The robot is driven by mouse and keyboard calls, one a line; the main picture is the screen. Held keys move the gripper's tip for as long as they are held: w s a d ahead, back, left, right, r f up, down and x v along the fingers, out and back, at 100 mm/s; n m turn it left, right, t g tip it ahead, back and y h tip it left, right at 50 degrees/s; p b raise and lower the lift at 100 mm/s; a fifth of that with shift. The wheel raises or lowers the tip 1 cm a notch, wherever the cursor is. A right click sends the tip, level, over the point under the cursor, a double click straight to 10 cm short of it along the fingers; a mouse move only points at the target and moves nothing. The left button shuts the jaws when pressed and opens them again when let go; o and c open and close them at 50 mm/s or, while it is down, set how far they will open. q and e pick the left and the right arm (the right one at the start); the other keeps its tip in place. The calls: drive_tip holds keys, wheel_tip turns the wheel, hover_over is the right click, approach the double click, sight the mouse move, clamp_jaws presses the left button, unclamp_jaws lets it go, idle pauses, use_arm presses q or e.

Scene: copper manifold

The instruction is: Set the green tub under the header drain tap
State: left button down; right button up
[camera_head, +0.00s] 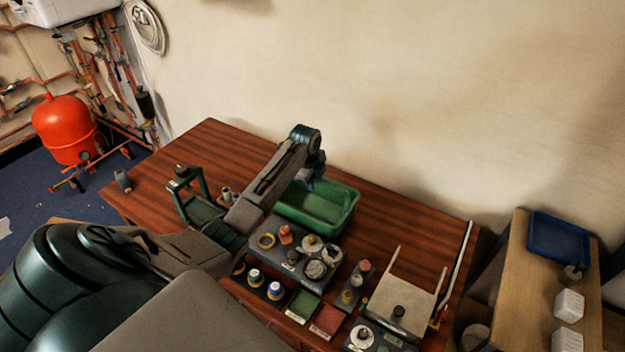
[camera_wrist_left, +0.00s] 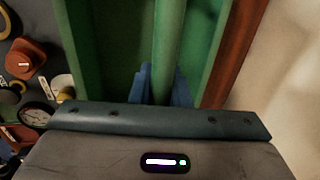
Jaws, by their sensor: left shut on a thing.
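The green tub (camera_head: 336,222) stands on the brown wooden table, toward its far edge by the wall. My left gripper (camera_head: 306,186) is over the tub's left part, reaching down to it. In the left wrist view the blue fingers (camera_wrist_left: 160,85) are shut on a green bar of the tub that runs away from the camera; the tub's green interior (camera_wrist_left: 122,40) shows beside it. The fingertips are partly hidden in the head view. The header drain tap cannot be made out for certain. My right gripper is not in view.
A grey tray of fittings (camera_head: 292,262) sits right in front of the tub. A dark green frame (camera_head: 187,200) stands at left. A red tank (camera_head: 67,130) and copper pipes (camera_head: 95,62) are at the far left. A blue tray (camera_head: 558,238) lies on a shelf at right.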

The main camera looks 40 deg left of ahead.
use_arm(q)
drive_tip(key=c, duration=1.4)
unclamp_jaws()
drive_tip(key=shift+o, duration=0.2)
drive_tip(key=shift+r, duration=0.1)
